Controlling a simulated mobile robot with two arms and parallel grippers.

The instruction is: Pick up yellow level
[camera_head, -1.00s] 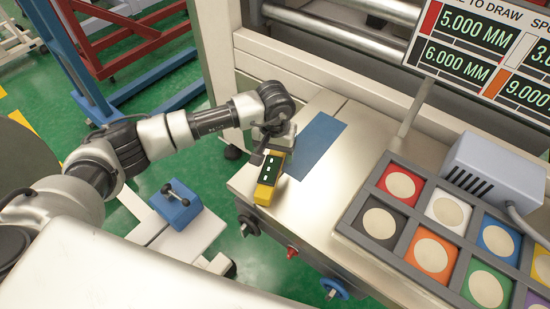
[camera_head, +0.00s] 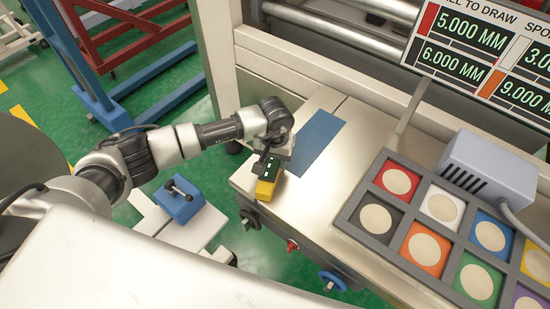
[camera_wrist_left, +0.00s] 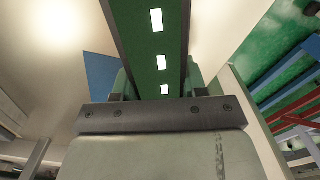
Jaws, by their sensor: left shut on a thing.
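The yellow level (camera_head: 265,190) has a dark green top face with white marks. It is at the left edge of the metal worktop, beside the blue rectangle. My left gripper (camera_head: 270,163) is shut on the level near its far end. In the left wrist view the level's green face (camera_wrist_left: 155,45) runs between the two fingers, with white marks along it. I cannot tell whether the level touches the worktop. My right gripper is not in view.
The metal worktop (camera_head: 315,205) has a blue rectangle (camera_head: 318,140) beside the level. A grey tray (camera_head: 372,232) of coloured squares and a grey box (camera_head: 490,165) stand to the right. A blue clamp-like block (camera_head: 180,200) is at the left. A display panel (camera_head: 480,45) hangs at upper right.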

